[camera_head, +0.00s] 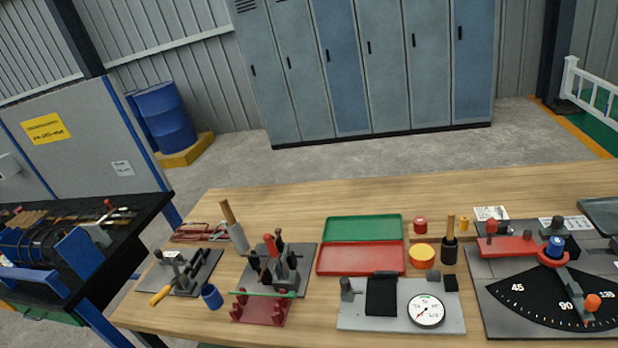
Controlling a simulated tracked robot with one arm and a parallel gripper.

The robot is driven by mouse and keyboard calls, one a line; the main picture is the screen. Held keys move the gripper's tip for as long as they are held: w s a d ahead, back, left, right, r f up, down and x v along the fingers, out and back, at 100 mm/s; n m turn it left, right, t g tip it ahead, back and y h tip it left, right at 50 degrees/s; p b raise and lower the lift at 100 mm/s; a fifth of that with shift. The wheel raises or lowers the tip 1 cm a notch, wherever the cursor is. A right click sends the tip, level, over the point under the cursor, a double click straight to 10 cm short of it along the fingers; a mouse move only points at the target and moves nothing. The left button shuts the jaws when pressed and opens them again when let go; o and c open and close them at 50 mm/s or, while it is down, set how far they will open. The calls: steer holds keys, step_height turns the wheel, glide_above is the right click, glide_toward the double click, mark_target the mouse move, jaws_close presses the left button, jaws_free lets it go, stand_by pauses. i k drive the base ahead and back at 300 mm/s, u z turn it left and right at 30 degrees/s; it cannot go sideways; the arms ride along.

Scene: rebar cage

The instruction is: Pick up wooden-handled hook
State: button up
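I cannot surely single out the wooden-handled hook. A wooden handle (227,213) stands tilted out of a grey sleeve at the left of the wooden table. A second wooden handle (450,226) stands upright in a black holder right of the trays. Several brown wooden-looking handles (20,222) lie on the black bench at the far left. No hook end shows clearly on any of these. My gripper is not in view.
The wooden table (300,204) carries a green tray (362,216), a red tray (325,272), a dial gauge plate (380,323), a bending plate with angle scale (480,275), a clamp fixture (285,262) and a blue cup (211,297). Lockers (340,70) and blue drums (165,118) stand behind.

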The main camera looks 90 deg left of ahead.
mark_target(225, 205)
steer(key=u, duration=2.75)
steer(key=k, duration=0.85)
steer(key=i, duration=0.85)
steer(key=z, duration=0.05)
